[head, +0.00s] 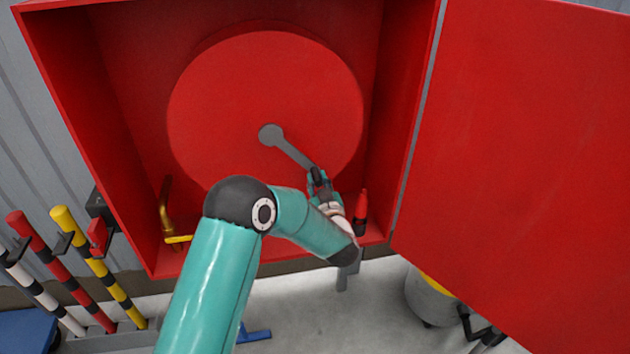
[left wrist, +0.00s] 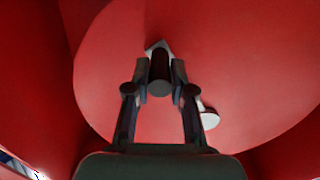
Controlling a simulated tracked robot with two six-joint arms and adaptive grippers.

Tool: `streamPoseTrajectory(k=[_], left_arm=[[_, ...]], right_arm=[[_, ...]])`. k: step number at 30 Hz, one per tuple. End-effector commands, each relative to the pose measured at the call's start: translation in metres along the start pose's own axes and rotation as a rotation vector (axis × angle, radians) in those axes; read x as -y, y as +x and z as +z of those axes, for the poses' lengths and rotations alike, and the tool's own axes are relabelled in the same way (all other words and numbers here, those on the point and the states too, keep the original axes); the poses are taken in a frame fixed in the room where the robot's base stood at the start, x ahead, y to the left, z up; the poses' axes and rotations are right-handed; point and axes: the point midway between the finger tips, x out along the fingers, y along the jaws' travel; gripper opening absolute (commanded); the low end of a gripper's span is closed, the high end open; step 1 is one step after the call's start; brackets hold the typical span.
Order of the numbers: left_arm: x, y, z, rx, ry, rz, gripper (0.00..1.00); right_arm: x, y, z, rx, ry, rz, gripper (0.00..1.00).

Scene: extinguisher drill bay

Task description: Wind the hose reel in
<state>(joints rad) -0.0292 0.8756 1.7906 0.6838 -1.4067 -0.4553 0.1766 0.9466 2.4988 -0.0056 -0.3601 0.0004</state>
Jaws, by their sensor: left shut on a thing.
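The hose reel (head: 230,95) is a large red disc inside an open red cabinet (head: 130,200). A grey crank arm (head: 293,153) runs from the reel's hub (head: 271,135) down and to the right. My left gripper (head: 319,180) is at the crank's outer end, shut on the dark crank handle. In the left wrist view the dark handle (left wrist: 160,75) stands between the two fingers, with the red disc (left wrist: 250,80) behind. The hose itself cannot be made out. My right gripper is in neither view.
The red cabinet door (head: 520,150) stands open on the right. A brass pipe with a yellow lever (head: 178,239) is at the cabinet's lower left, and a red and black nozzle (head: 361,212) at its lower right. Striped poles (head: 85,250) lean at the left. A grey bin (head: 430,300) stands below the door.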

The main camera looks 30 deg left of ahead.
Motion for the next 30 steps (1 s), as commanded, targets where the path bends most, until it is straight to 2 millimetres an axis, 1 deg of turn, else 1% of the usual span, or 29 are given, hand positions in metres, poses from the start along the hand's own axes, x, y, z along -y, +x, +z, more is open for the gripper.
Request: streamPoseTrajectory(k=[7,14,22,30], left_arm=[[-0.002,0.000,-0.003,-0.003,-0.023,-0.002,0.00],[-0.014,0.001,-0.011,-0.006,-0.117,-0.001,0.00],[-0.037,0.000,-0.035,-0.008,-0.328,-0.001,0.00],[-0.057,0.001,-0.072,-0.009,-0.585,-0.001,0.00]], right_arm=[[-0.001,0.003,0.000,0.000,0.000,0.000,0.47],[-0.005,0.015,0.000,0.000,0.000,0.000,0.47],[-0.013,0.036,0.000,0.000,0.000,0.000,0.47],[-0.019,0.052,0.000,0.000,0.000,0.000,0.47]])
